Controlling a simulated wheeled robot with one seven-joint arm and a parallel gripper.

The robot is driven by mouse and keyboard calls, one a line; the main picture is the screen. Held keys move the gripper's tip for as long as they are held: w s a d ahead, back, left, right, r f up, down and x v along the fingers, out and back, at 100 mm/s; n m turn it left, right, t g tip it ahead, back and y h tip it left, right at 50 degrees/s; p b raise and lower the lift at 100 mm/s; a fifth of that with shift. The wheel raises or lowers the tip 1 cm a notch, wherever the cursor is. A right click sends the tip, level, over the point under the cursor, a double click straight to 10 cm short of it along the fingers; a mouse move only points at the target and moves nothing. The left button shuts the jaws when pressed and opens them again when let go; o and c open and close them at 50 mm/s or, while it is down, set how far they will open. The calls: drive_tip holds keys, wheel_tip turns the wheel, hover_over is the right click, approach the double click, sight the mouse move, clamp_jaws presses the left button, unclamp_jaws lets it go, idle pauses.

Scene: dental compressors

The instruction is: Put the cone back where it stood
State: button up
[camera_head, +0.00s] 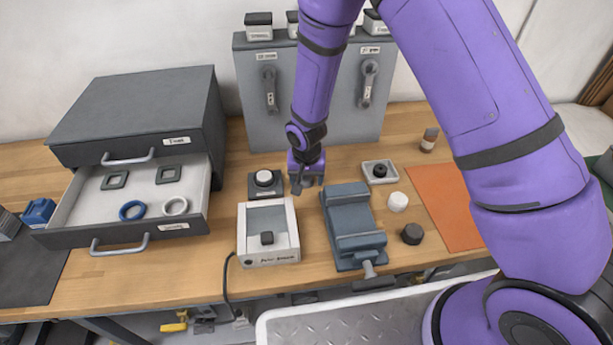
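I cannot make out a clear cone shape in the head view. My gripper (307,184) points down over the bench, between the white-fronted open box (268,256) and the blue-grey vise (352,222). Its fingers are small and dark here, so I cannot tell whether they are apart, and I see nothing plainly held. Small pieces stand right of the vise: a white faceted piece (397,201), a black round piece (411,234), and a brown-and-grey piece (429,139) farther back. A black piece (380,170) sits in a shallow grey tray (367,179).
The drawer (97,207) of a dark cabinet (140,105) is open at left, with rings and square frames inside. A dark block with a white knob (264,178) stands behind the box. A grey cabinet (250,100) stands at the back. An orange mat (445,210) lies at right.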

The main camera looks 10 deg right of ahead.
wheel_tip(320, 180, up, 12)
drive_tip(key=s, duration=0.2)
wheel_tip(320, 180, up, 13)
drive_tip(key=t, duration=0.1)
hover_over(306, 184)
drive_tip(key=s+d, duration=0.2)
drive_tip(key=d, duration=0.5)
drive_tip(key=s+d+r+t, duration=0.1)
drive_tip(key=s+d+r, duration=0.55)
drive_tip(key=r, duration=0.35)
drive_tip(key=s+d+r+n+t, duration=0.1)
drive_tip(key=s+d+r, duration=0.3)
drive_tip(key=s, duration=0.4)
drive_tip(key=s+d+r+n, duration=0.1)
drive_tip(key=s+d+r, duration=0.3)
drive_tip(key=s, duration=0.5)
drive_tip(key=shift+s+t, duration=0.3)
drive_tip(key=shift+t, duration=0.1)
